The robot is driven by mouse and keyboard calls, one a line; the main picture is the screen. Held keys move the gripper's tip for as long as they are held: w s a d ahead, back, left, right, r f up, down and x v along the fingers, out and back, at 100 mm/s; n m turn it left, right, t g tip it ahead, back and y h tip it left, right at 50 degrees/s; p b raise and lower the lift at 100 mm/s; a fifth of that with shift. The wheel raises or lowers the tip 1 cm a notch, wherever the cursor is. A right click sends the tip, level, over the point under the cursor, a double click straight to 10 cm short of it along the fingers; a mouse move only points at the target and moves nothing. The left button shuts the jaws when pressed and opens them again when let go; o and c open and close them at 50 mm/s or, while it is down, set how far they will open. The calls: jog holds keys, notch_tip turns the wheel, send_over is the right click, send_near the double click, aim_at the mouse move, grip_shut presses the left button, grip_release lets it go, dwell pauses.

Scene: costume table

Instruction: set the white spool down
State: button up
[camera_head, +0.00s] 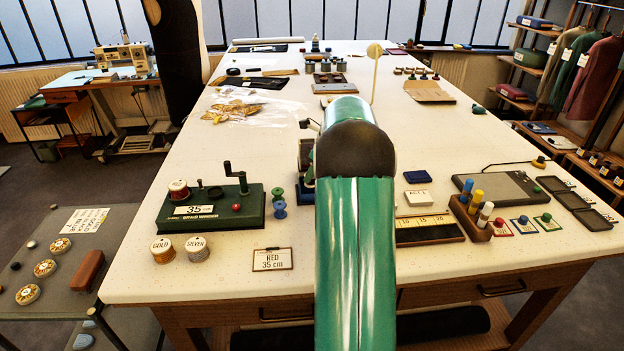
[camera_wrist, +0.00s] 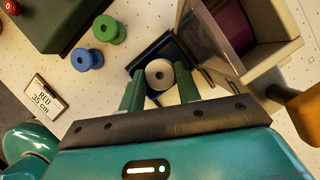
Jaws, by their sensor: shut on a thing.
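My gripper (camera_wrist: 158,82) is shut on the white spool (camera_wrist: 158,66) in the wrist view, with one green finger on each side of it.
A blue spool (camera_wrist: 87,60) and a green spool (camera_wrist: 108,30) stand left of my gripper. A pale box with a purple thing (camera_wrist: 229,28) is close at right. The green winder (camera_head: 210,208) and RED 35 cm card (camera_head: 272,259) are nearby. The table's centre (camera_head: 420,130) is clear.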

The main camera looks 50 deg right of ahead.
jog(key=shift+f, duration=1.4)
jog(key=shift+f, duration=0.1)
jog(key=o, duration=0.7)
jog(key=shift+w, duration=0.1)
jog(key=shift+o, duration=0.2)
